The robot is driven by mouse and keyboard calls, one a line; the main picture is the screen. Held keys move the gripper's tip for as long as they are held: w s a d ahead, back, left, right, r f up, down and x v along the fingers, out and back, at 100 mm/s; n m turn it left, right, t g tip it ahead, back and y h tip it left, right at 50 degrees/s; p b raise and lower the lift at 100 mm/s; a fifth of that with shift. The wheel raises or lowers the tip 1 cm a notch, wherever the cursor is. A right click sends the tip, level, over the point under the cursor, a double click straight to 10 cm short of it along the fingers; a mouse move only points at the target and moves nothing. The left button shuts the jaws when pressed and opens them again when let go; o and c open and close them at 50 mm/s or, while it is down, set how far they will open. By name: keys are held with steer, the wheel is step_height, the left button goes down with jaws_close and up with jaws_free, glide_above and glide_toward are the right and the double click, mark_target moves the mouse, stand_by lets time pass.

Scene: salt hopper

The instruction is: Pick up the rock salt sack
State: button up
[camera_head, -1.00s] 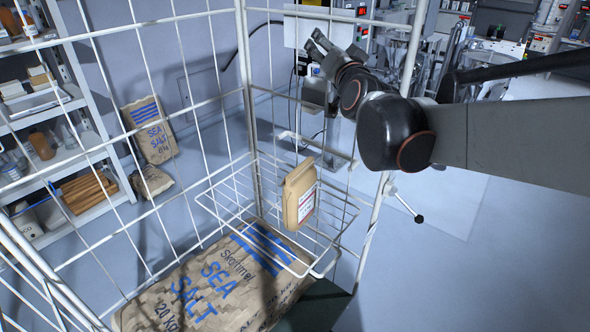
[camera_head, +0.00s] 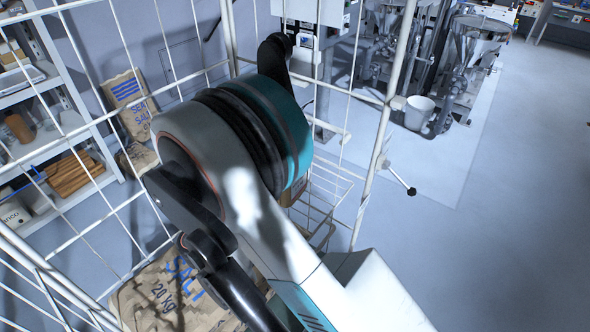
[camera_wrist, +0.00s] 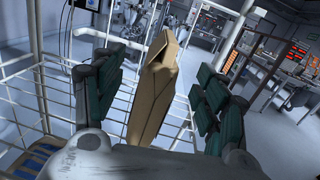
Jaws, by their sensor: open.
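A small tan paper sack, which I take to be the rock salt sack (camera_wrist: 155,95), stands upright and slightly tilted in the wire basket; its printed label does not face the wrist camera. My gripper (camera_wrist: 160,68) is open, with one dark green padded finger on each side of the sack. Gaps show between the sack and the fingers, and the palm hides its lower end. In the head view my arm covers the gripper and nearly all of the small sack.
White wire mesh (camera_head: 165,95) and the wire basket (camera_head: 335,190) surround the sack. A large sea salt sack (camera_head: 150,295) lies below. Another sea salt sack (camera_head: 128,100) leans by the shelves (camera_head: 75,130) at left. The floor (camera_head: 480,250) at right is clear.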

steer(key=w+d+f+m+b, duration=0.1)
steer(key=w+d+f+b, duration=0.1)
steer(key=w+d, duration=0.5)
steer(key=w+b, duration=0.1)
steer(key=w, duration=0.2)
steer(key=shift+d+f+g+b, duration=0.3)
steer(key=shift+f+b, duration=0.05)
steer(key=shift+b, duration=0.05)
steer(key=shift+r, duration=0.1)
jaws_close()
